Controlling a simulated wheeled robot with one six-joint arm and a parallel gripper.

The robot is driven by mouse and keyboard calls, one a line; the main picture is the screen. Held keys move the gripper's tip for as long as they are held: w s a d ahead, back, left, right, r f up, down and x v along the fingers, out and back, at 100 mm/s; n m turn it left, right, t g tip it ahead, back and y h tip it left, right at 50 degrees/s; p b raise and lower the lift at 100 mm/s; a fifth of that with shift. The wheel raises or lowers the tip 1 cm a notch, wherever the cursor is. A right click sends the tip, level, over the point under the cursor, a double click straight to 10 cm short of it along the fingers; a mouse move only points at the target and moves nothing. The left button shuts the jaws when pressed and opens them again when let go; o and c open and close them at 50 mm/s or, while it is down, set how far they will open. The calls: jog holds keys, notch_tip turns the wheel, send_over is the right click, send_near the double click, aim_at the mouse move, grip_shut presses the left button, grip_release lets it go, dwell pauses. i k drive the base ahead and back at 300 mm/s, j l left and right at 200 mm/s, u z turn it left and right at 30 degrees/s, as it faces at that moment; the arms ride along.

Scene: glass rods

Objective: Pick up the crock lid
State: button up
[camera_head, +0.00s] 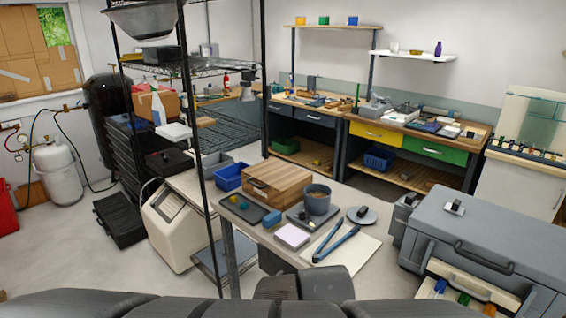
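The crock lid (362,215) is a round, flat grey disc with a dark knob on top. It lies on the right part of the worktable, beside the crock and apart from it. The crock (318,199) is a dark blue-grey pot to the left of the lid, open at the top with brownish contents. It stands on a dark board. Dark parts of my own body show along the bottom edge, but I can make out no gripper fingers.
Large blue tongs (337,244) lie on the worktable (362,255) just in front of the lid. A wooden box (278,184) stands behind left of the crock. A pale pink-topped block (291,236) lies in front of it. A big grey case (490,240) stands close on the right.

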aim_at(363, 215)
jog(key=i+l+z, duration=0.1)
jog(key=i+z, duration=0.25)
jog(key=i, duration=0.6)
